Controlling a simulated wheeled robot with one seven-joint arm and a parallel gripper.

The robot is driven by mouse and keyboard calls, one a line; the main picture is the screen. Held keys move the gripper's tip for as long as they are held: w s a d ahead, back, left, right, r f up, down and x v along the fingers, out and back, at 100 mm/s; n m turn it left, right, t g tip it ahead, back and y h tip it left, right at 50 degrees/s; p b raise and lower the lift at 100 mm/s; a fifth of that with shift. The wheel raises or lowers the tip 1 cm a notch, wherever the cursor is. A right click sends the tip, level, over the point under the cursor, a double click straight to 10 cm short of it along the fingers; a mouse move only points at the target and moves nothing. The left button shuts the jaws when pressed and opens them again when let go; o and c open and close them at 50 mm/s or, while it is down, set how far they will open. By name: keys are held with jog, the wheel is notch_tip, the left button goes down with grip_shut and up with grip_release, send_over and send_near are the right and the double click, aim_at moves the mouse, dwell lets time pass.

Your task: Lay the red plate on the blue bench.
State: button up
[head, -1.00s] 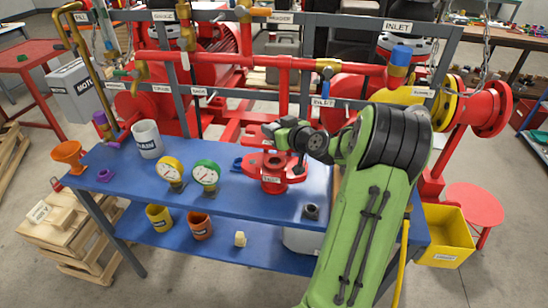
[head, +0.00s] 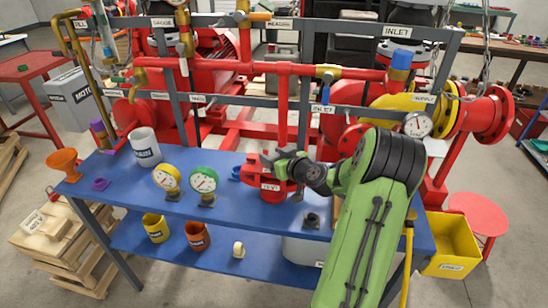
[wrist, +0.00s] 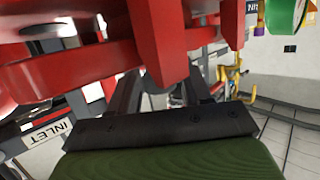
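A labelled red flanged part (head: 268,187) stands on the blue bench (head: 225,215), right of the gauges. I cannot tell whether the red plate is its upper part or a separate piece. My gripper (head: 272,159) is at its top, reaching in from the right and covering some of it. In the wrist view red metal (wrist: 155,45) fills the upper left, and a red block reaches down between the dark fingers of my gripper (wrist: 165,92). The fingers are apart, but whether they press on the red is hidden.
Left of the gripper stand a green gauge (head: 204,181), a yellow gauge (head: 167,178), a white mug (head: 145,147) and an orange funnel (head: 64,165). A dark fitting (head: 311,220) is near the front edge. Red piping (head: 235,68) rises behind. Bare bench lies in front.

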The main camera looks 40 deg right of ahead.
jog(key=shift+o, duration=0.8)
jog(key=shift+r+p, duration=0.1)
jog(key=shift+p, duration=0.3)
